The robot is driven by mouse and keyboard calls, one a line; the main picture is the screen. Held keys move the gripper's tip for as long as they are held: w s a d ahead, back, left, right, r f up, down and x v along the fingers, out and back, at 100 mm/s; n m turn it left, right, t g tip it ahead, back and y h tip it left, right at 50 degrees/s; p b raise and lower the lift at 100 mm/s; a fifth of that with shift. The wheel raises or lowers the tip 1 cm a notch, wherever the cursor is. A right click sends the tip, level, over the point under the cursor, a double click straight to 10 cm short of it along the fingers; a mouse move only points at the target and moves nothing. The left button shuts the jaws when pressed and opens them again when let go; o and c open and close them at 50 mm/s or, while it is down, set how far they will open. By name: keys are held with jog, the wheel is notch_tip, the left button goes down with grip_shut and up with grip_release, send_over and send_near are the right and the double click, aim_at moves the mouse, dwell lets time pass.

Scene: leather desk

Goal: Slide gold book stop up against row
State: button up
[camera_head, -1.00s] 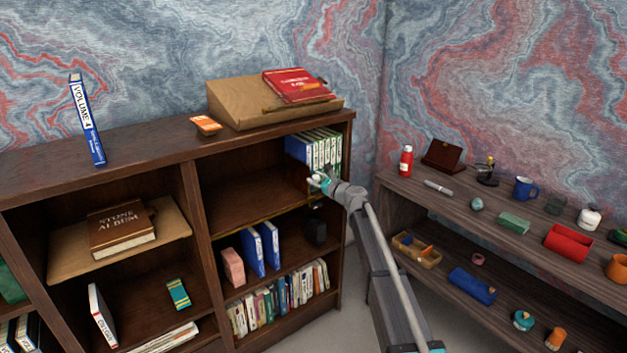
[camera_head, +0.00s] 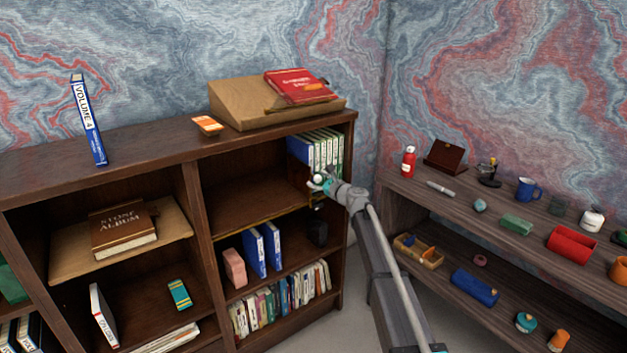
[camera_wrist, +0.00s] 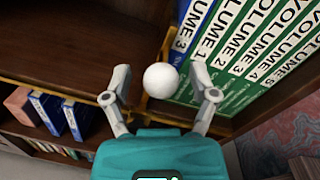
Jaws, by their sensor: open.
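The gold book stop (camera_wrist: 146,104) shows in the wrist view as a narrow gold piece with a white round knob (camera_wrist: 160,80), just left of the row. The row has a blue Volume 3 book (camera_wrist: 190,32) at its left end and several green volumes (camera_wrist: 240,42) beside it, all upright. The row also shows on the upper shelf in the head view (camera_head: 322,150). My gripper (camera_wrist: 161,82) is open, one finger on each side of the knob, with visible gaps. In the head view my gripper (camera_head: 318,182) is at the shelf front. The knob hides part of the stop.
A gold rail (camera_head: 250,222) runs along the shelf's front edge. The shelf left of the row (camera_head: 245,195) is empty. Blue books (camera_head: 262,248), a pink block (camera_head: 234,268) and a dark object (camera_head: 317,232) stand below. A side shelf (camera_head: 450,212) with small items is at the right.

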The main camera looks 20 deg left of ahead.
jog(key=v, duration=1.2)
dwell(0.3)
jog(key=s+d+f+n+g+h, duration=0.3)
jog(key=s+d+f+n, duration=0.35)
jog(key=s, duration=0.25)
jog(key=s+d+f+n+g+h, duration=0.3)
jog(key=s+d+f+n+h, duration=0.1)
jog(key=s+d+f+n, duration=0.35)
jog(key=s+d+f+n+g+h, duration=0.2)
jog(key=s+d+n+h, duration=0.15)
jog(key=s+d, duration=0.6)
jog(key=s+d+f+n+g+h, duration=0.25)
jog(key=s+d+h, duration=0.25)
jog(key=s+d, duration=0.45)
notch_tip(320, 180, up, 24)
jog(key=p, duration=2.4)
jog(key=shift+d+t, duration=0.35)
